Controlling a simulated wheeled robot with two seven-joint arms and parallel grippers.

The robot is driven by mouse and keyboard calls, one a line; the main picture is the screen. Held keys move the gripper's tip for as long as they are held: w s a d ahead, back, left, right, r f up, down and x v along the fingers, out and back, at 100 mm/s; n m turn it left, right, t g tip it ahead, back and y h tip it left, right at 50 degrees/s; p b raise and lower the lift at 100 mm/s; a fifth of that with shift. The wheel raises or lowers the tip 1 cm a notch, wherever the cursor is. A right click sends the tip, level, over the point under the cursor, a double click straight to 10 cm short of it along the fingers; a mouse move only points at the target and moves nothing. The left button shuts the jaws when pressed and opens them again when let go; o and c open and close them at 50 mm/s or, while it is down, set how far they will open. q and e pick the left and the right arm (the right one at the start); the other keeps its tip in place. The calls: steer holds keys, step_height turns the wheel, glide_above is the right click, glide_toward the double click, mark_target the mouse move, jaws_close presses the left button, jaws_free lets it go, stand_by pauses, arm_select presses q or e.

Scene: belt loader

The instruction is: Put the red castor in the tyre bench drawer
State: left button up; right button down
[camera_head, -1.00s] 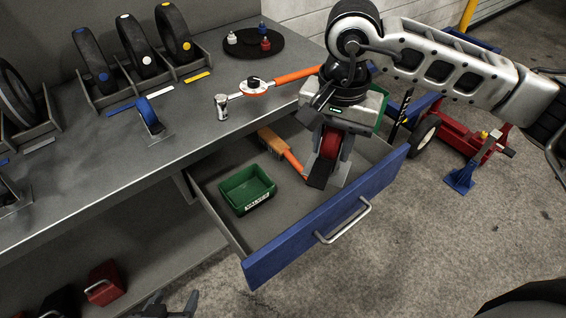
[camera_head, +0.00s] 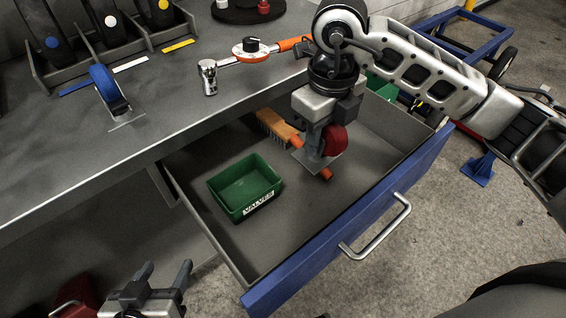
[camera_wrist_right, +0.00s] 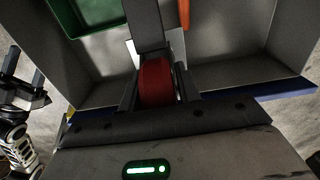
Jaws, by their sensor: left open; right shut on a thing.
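The red castor (camera_head: 335,141) has a red wheel and a grey metal plate. My right gripper (camera_head: 322,142) is shut on it and holds it over the open tyre bench drawer (camera_head: 300,232). In the right wrist view the red wheel (camera_wrist_right: 157,82) sits between the two fingers. Whether the castor touches the drawer floor I cannot tell. The drawer has a blue front and a bar handle (camera_head: 378,228). My left gripper (camera_head: 160,283) is open and empty at the lower left, in front of the bench and clear of the drawer.
A green valves bin (camera_head: 245,187) stands in the drawer's left part. A brush with an orange handle (camera_head: 277,126) lies behind and partly under the castor. A ratchet (camera_head: 250,50) and a blue castor (camera_head: 109,90) are on the bench top. The drawer's front middle is bare.

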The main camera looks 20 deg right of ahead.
steer(key=shift+w+d+f, duration=0.1)
steer(key=shift+w+f, duration=0.05)
steer(key=shift+f, duration=0.1)
steer(key=w+d+f, duration=0.2)
steer(key=d+f, duration=0.1)
steer(key=w+d+f, duration=0.2)
steer(key=d+f, duration=0.1)
steer(key=d, duration=0.1)
steer(key=w+d+f, duration=0.3)
steer(key=d, duration=0.1)
steer(key=shift+d+f+b, duration=0.15)
steer(key=shift+f+b, duration=0.05)
steer(key=shift+b, duration=0.15)
steer(key=f, duration=0.3)
steer(key=shift+w+d+f, duration=0.1)
steer(key=shift+d+f, duration=0.1)
steer(key=shift+f, duration=0.05)
steer(key=c, duration=1)
jaws_free()
steer(key=shift+f, duration=0.15)
